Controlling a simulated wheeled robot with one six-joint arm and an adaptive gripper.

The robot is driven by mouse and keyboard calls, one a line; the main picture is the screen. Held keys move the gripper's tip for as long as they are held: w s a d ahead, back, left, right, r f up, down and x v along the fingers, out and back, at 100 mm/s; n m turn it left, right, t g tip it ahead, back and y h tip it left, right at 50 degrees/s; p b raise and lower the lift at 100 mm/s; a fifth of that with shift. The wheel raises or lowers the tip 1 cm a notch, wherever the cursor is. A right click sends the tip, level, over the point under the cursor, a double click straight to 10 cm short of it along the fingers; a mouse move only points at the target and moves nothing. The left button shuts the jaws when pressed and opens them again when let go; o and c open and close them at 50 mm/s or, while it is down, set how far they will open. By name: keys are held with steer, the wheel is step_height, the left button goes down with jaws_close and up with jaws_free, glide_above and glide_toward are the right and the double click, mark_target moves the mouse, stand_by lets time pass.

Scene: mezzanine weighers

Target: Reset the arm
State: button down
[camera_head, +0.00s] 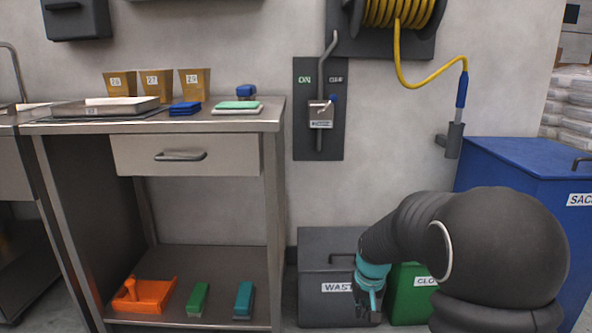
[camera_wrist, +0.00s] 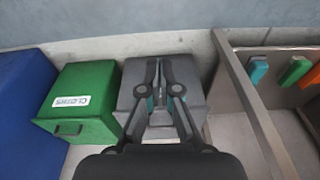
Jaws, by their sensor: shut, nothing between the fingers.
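My gripper (camera_head: 372,290) hangs at the end of my dark arm, in front of the grey waste bin (camera_head: 322,262) in the head view. Teal parts show around my wrist. In the wrist view my gripper (camera_wrist: 163,92) has its two fingers close together, shut and empty, with the grey bin (camera_wrist: 133,75) behind them. I cannot tell how far the fingertips are from the bin.
A green cloths bin (camera_head: 408,306) and a blue sack bin (camera_head: 520,170) stand at right. A steel bench (camera_head: 270,118) with a drawer (camera_head: 186,156) stands left. Its lower shelf holds an orange dustpan (camera_head: 145,294) and green (camera_head: 197,297) and teal brushes (camera_head: 244,298).

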steer(key=s+r+t+p, duration=0.1)
steer(key=s+r+p, duration=0.1)
steer(key=s+r, duration=0.9)
steer(key=s+r+t+p, duration=0.2)
steer(key=s+r, duration=0.8)
steer(key=s, duration=0.7)
steer(key=shift+a+r+t+p, duration=0.3)
steer(key=shift+a+r+p, duration=0.15)
steer(key=shift+p, duration=0.25)
